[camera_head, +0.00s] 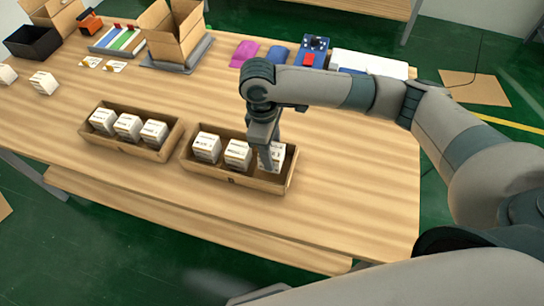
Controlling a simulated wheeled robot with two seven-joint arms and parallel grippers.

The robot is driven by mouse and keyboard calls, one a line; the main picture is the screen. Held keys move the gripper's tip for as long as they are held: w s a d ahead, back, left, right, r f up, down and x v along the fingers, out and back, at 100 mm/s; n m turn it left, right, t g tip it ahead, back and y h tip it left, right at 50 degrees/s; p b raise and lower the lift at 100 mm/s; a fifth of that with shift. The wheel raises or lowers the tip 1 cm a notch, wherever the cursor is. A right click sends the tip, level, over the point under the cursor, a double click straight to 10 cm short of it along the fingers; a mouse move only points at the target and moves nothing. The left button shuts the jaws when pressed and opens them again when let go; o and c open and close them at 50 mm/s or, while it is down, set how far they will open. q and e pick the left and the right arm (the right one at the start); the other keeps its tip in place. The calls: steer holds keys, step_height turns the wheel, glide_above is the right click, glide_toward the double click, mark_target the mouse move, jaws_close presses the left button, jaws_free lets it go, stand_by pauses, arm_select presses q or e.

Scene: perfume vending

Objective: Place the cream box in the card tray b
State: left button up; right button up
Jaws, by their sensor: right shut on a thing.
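Card tray b (230,181) is the right one of two open brown card trays on the wooden table. It holds two white boxes with printed labels (207,146) in its left and middle parts. My right gripper (267,160) points down into the right part of this tray and is shut on a white cream box (277,157). The fingers partly cover this box, and I cannot tell whether it touches the tray floor. My left gripper is not in view.
The other card tray (122,145) stands to the left with several white boxes. Two loose white boxes (42,82) lie at the far left. An open carton (172,38), a black bin (32,41) and a blue device (315,45) stand at the back. The table front is clear.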

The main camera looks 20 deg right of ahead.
steer(key=shift+f+p, duration=0.4)
steer(key=shift+f, duration=1.3)
steer(key=o, duration=1.1)
steer(key=shift+f, duration=0.15)
steer(key=shift+r, duration=0.85)
steer(key=r+b, duration=0.1)
steer(key=r, duration=0.6)
steer(key=a+r+b, duration=0.1)
steer(key=r, duration=0.2)
steer(key=shift+w+a+r+b, duration=0.1)
steer(key=shift+w+r+b, duration=0.2)
steer(key=shift+w, duration=0.1)
steer(key=shift+s+f, duration=0.1)
steer(key=shift+s, duration=0.05)
